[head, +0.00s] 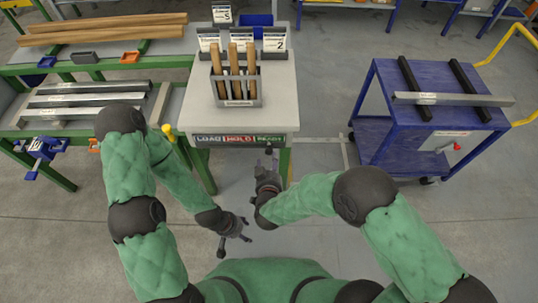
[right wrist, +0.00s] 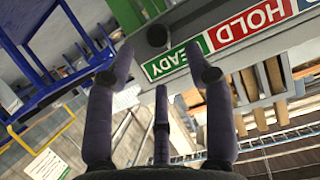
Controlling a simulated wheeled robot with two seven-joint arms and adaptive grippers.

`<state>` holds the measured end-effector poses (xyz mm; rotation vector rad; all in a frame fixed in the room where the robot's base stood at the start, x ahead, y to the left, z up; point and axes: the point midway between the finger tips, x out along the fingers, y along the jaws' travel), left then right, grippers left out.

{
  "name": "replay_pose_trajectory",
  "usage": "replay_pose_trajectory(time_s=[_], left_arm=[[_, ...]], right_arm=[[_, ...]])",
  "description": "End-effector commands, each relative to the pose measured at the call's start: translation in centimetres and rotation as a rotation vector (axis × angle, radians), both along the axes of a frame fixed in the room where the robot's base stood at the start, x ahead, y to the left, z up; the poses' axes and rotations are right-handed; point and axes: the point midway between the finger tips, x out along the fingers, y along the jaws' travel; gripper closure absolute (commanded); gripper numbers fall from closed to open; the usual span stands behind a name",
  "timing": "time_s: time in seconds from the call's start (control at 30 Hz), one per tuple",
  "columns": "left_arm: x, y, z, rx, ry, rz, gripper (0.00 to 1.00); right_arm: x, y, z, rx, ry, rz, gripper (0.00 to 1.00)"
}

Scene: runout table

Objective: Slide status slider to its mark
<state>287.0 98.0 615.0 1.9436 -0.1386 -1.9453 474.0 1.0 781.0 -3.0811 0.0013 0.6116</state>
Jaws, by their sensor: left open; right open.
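The status strip (head: 238,140) with LOAD, HOLD and READY fields runs along the front edge of the grey table. In the right wrist view it appears upside down, with the green READY field (right wrist: 180,62) and red HOLD field (right wrist: 250,27). A dark round knob (right wrist: 157,35), seemingly the slider's, shows beside the READY field. My right gripper (head: 267,163) is open just in front of the strip's READY end. In its wrist view its fingers (right wrist: 165,65) stand on either side of the knob; contact cannot be told. My left gripper (head: 243,230) is open and empty, lower down, away from the table.
A grey rack (head: 236,103) with wooden pieces and label cards stands on the table (head: 282,100). A blue cart (head: 385,135) carrying a metal bar stands right. Green benches with wood and metal bars stand left. Open floor lies between table and cart.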

Motion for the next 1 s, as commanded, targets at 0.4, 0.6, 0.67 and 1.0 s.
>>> replay_pose_trajectory(time_s=[0.4, 0.6, 0.67, 1.0], left_arm=[[0.0, 0.0, -2.8, 0.000, 0.000, 0.000, 0.41], [0.0, 0.0, -2.9, 0.000, 0.000, 0.000, 0.41], [0.0, 0.0, -2.9, 0.000, 0.000, 0.000, 0.41], [0.0, 0.0, -2.9, 0.000, 0.000, 0.000, 0.41]], right_arm=[[5.6, 0.0, -2.5, 0.000, 0.000, 0.000, 0.47], [6.2, 0.0, -2.6, 0.000, 0.002, 0.001, 0.47], [6.2, 0.0, -2.6, -0.001, 0.001, 0.001, 0.47], [6.2, 0.0, -2.6, 0.000, 0.001, 0.001, 1.00]])
